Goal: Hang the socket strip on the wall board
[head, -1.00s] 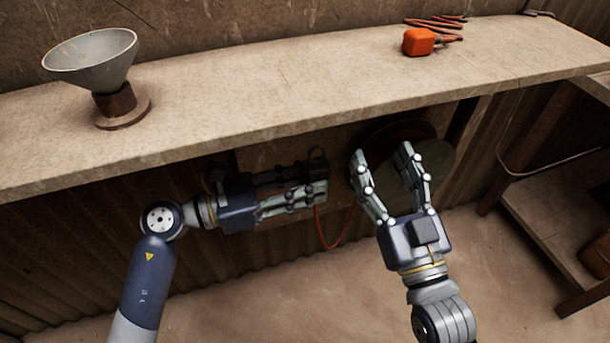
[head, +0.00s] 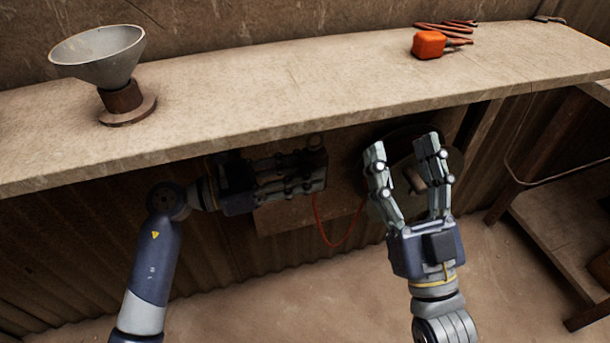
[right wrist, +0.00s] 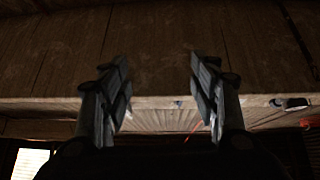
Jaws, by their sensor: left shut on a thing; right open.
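My left gripper (head: 290,175) is under the bench's front edge with its fingers pointing right. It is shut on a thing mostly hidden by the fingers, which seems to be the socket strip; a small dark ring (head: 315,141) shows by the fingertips. A red cord (head: 340,243) hangs in a loop from the fingertips towards the right. A brown board (head: 280,217) is behind and below this gripper. My right gripper (head: 407,145) is open and empty, fingers pointing up, in front of a dark round disc. Its open fingers also show in the right wrist view (right wrist: 158,90).
A wooden frame (head: 545,140) stands at right. The floor (head: 270,300) in front is clear.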

